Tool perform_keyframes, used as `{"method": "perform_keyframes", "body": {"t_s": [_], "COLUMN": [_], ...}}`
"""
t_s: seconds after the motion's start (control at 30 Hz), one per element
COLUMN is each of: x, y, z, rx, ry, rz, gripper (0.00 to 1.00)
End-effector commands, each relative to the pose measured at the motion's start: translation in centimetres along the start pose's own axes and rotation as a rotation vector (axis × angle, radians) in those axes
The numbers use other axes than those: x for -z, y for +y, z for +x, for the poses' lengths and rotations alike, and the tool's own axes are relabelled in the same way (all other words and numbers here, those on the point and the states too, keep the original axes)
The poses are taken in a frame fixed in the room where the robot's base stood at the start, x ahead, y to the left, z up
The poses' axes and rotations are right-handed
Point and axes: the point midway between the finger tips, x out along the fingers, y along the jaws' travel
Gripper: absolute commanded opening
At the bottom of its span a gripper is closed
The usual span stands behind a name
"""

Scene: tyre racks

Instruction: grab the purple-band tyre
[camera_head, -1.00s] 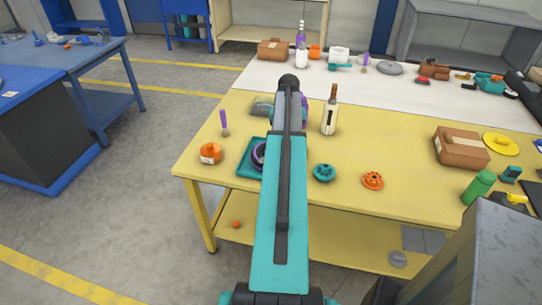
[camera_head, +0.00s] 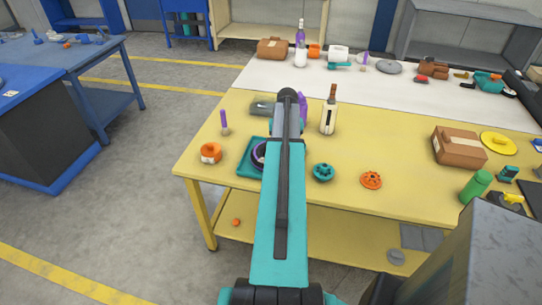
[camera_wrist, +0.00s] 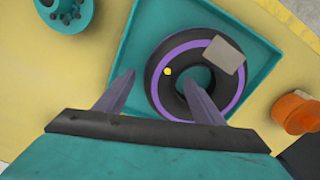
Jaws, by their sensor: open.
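The purple-band tyre (camera_wrist: 165,100) is a small black ring with a purple stripe, a grey-beige label and a yellow dot. It lies flat in a square teal tray (camera_wrist: 128,56) on the yellow table. My gripper (camera_wrist: 164,82) is open in the wrist view, its two grey fingers pointing at the tyre. One finger is over the tray left of the tyre, the other over the tyre's near part and hole. I cannot tell the height gap. In the head view my arm covers most of the tyre (camera_head: 258,152) and part of the tray (camera_head: 246,168).
An orange round part (camera_head: 210,153) stands just left of the tray. A teal hub (camera_head: 323,172) and an orange hub (camera_head: 371,180) lie to the right. A cream bottle (camera_head: 328,118) stands behind. The table's front middle is clear.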

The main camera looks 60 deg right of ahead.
Motion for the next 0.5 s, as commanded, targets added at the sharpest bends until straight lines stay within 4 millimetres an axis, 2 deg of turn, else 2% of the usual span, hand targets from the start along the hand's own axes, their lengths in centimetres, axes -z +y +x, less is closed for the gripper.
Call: {"method": "perform_keyframes", "body": {"t_s": [0.17, 0.5], "x": [0.0, 0.02], "y": [-0.03, -0.09], "z": [-0.02, -0.08], "rx": [0.0, 0.001], "ry": [0.0, 0.001], "rz": [0.0, -0.001], "gripper": [0.63, 0.07]}}
